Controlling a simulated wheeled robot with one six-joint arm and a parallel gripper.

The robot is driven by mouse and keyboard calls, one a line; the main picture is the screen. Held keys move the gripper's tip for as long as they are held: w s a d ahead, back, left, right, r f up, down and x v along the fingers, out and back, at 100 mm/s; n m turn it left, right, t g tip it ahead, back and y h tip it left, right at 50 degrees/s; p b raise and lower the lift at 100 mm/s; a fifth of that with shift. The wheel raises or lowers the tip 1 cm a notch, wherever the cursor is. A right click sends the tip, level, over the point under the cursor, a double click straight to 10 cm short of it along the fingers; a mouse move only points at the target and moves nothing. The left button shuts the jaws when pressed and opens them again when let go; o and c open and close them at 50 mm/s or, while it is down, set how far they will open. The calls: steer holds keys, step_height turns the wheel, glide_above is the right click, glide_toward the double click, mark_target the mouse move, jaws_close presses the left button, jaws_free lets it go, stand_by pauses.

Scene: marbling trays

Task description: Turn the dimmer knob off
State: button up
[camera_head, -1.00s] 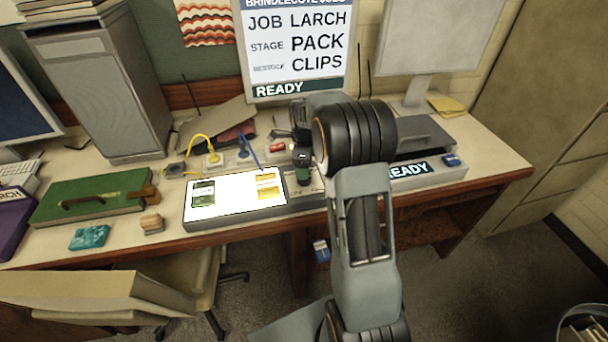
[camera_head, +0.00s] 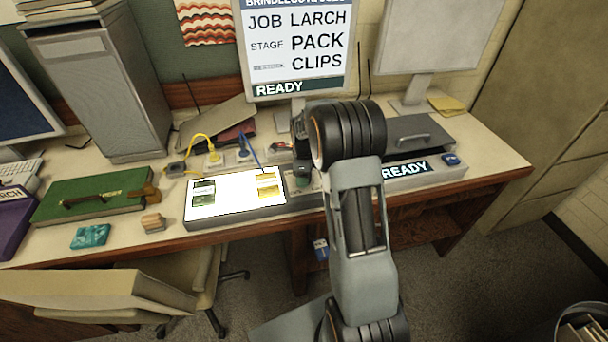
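The light panel (camera_head: 236,213) lies on the desk, its top glowing white with green and yellow cards on it. A small dark green, knob-like piece (camera_head: 303,171) stands at the panel's right end, partly hidden by my arm; I take it for the dimmer knob. Its turn position is too small to read. My gripper is mostly hidden behind my dark wrist joint, just above and behind this piece. I cannot tell whether the fingers are open or shut, or whether they touch it.
Yellow and blue cables rise behind the panel. A green case (camera_head: 95,196), a teal block (camera_head: 90,236) and a small wooden block (camera_head: 152,222) are to the left. A monitor reading "READY" (camera_head: 298,50) stands behind. A grey device (camera_head: 425,172) is to the right.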

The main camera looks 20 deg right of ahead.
steer(key=c, duration=0.5)
steer(key=shift+c, duration=0.2)
